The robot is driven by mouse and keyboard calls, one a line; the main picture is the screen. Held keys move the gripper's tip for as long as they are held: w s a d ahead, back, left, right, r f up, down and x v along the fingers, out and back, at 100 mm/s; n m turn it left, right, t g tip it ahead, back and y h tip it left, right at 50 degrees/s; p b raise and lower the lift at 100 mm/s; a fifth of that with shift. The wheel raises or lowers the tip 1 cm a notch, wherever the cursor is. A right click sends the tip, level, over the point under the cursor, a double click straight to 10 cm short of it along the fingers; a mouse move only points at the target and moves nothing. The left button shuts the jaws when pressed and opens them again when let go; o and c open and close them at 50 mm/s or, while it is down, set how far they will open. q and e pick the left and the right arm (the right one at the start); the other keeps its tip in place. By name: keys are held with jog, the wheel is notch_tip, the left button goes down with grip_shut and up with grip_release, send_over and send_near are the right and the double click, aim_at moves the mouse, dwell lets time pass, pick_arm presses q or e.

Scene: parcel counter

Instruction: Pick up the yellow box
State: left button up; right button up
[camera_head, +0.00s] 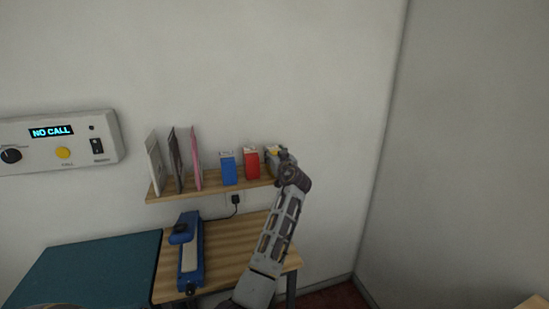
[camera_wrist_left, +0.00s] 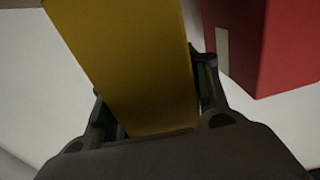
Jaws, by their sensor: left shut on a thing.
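The yellow box (camera_wrist_left: 135,60) fills the middle of the left wrist view, between the two fingers of my left gripper (camera_wrist_left: 155,100). The gripper is shut on it. In the head view my left gripper (camera_head: 276,156) is at the right end of the wooden shelf (camera_head: 210,186), and only a small yellow patch of the box (camera_head: 273,150) shows past it. I cannot tell whether the box still touches the shelf. My right gripper is not in view.
A red box (camera_head: 251,164) stands close to the left of the gripper, with a blue box (camera_head: 228,169) beyond it. Upright folders (camera_head: 175,160) stand further left. Below are a wooden table (camera_head: 228,245) and a blue device (camera_head: 190,262). A wall panel (camera_head: 60,142) reads NO CALL.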

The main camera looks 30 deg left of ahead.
pick_arm(q)
notch_tip(320, 180, up, 10)
jog(key=shift+f, duration=0.15)
dwell(0.4)
dwell(0.8)
